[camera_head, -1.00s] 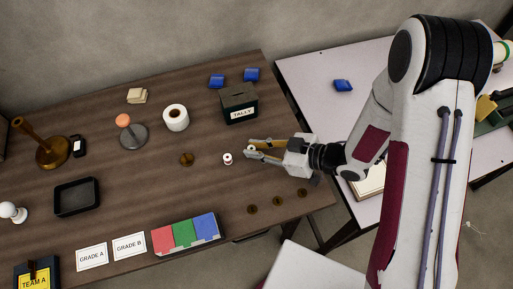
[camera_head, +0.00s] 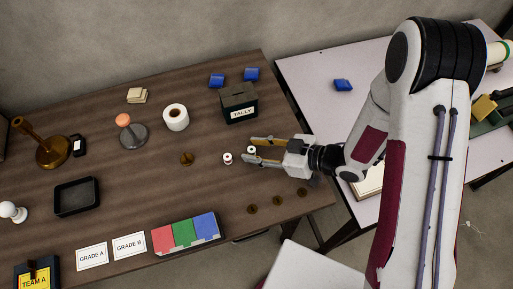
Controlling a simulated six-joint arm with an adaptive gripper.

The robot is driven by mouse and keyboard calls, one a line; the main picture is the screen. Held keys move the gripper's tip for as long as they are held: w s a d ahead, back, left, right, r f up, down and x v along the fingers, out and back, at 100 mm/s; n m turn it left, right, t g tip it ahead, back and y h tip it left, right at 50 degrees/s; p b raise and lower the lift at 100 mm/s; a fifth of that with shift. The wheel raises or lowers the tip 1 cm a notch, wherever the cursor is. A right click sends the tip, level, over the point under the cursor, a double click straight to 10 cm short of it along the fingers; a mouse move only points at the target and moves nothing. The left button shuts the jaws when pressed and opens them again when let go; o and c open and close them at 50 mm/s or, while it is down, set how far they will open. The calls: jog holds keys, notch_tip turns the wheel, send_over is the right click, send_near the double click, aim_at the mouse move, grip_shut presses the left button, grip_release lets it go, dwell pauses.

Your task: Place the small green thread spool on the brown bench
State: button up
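The brown bench (camera_head: 110,160) fills the left and middle of the head view. My gripper (camera_head: 256,150) is low over its right part, with its fingers spread apart and pointing left. A small spool with a white top (camera_head: 251,150) stands on the bench between the fingertips, with visible gaps to the fingers. Its thread colour is too small to tell. Another small white spool (camera_head: 227,158), with a reddish centre, stands just left of the fingers. I cannot make out green thread on either spool.
A black TALLY box (camera_head: 239,104) stands behind my gripper, and a white roll (camera_head: 176,117) is farther left. Several dark discs (camera_head: 278,201) lie in front. A red, green and blue block (camera_head: 185,233) is near the front edge. A pale table (camera_head: 315,80) is to the right.

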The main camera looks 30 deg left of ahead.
jog(key=shift+r, duration=0.1)
jog(key=shift+r, duration=0.1)
jog(key=shift+w+d+r, duration=0.1)
jog(key=shift+d+r, duration=0.15)
jog(key=shift+d, duration=0.35)
jog(key=shift+v, duration=5.3)
